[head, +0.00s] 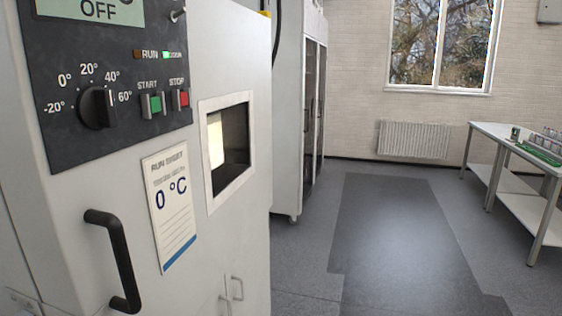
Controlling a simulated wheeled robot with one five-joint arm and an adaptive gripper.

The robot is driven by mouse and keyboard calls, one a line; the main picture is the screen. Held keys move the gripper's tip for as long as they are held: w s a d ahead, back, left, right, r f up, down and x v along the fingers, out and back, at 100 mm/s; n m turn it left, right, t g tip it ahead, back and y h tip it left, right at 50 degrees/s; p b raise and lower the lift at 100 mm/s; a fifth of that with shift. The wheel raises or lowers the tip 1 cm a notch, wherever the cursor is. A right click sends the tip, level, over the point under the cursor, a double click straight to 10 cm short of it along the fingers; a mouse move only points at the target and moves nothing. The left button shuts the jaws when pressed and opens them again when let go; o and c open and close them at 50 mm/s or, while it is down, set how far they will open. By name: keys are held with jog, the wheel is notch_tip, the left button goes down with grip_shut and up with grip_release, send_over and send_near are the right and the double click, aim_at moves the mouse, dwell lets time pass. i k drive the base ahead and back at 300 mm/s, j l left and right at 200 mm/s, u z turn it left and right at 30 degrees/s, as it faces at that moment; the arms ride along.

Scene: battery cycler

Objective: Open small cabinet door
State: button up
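A light grey cabinet (228,65) fills the left of the head view, close to me. Its face carries a black control panel (105,70) with a dial and START and STOP buttons. A black bar handle (121,264) is fixed below the panel, at the lower left. Right of it are a "0 °C" sheet (171,206) and a small framed window (229,150). Two thin metal handles (237,288) show low on the cabinet. No door stands visibly ajar. Which part is the small door is not clear. My gripper is not in view.
A tall cabinet (290,100) with glass doors stands behind. A dark mat (395,245) lies on the open grey floor. A white table (520,168) with a green rack (540,153) is at the right. A radiator (413,139) and window are at the back wall.

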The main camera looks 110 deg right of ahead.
aim_at(85, 234)
jog(key=z, duration=0.45)
jog(key=k+z, duration=0.15)
jog(key=z, duration=0.35)
jog(key=k+z, duration=0.1)
jog(key=z, duration=0.8)
jog(key=k+l+z, duration=0.1)
jog(key=z, duration=0.35)
jog(key=l+z, duration=0.1)
jog(key=z, duration=0.4)
jog(key=k+l+z, duration=0.1)
jog(key=z, duration=0.35)
